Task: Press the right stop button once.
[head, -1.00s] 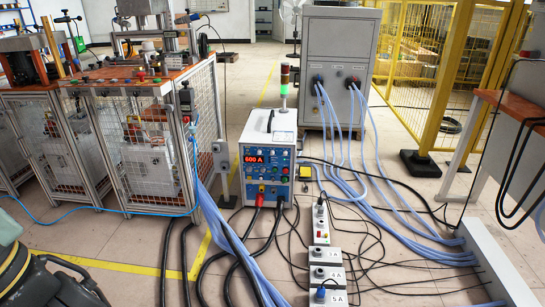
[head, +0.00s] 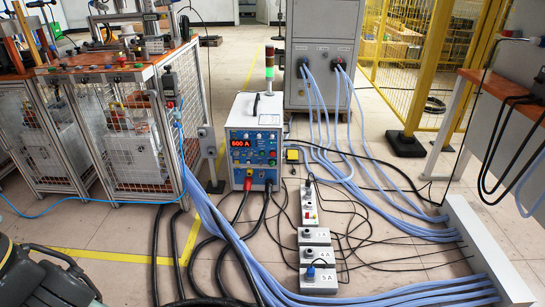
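The workbench on the left (head: 125,78) has a wire-mesh cage and a press on top, with small red knobs near its front edge. A grey control box (head: 169,88) hangs at its right front corner. The white heater unit (head: 241,112) stands on the floor in the middle, with a lit red "600 A" display (head: 241,143) and several small buttons and knobs. At this size I cannot tell which control is the right stop button. My gripper is not in view and I see nothing of it touching any control.
Thick blue and black cables cover much of the floor around the heater unit. A row of small switch boxes (head: 315,256) lies in front. A grey cabinet (head: 318,30) stands behind, yellow fencing (head: 405,75) at the back right. A bulky dark object (head: 45,278) fills the lower left corner.

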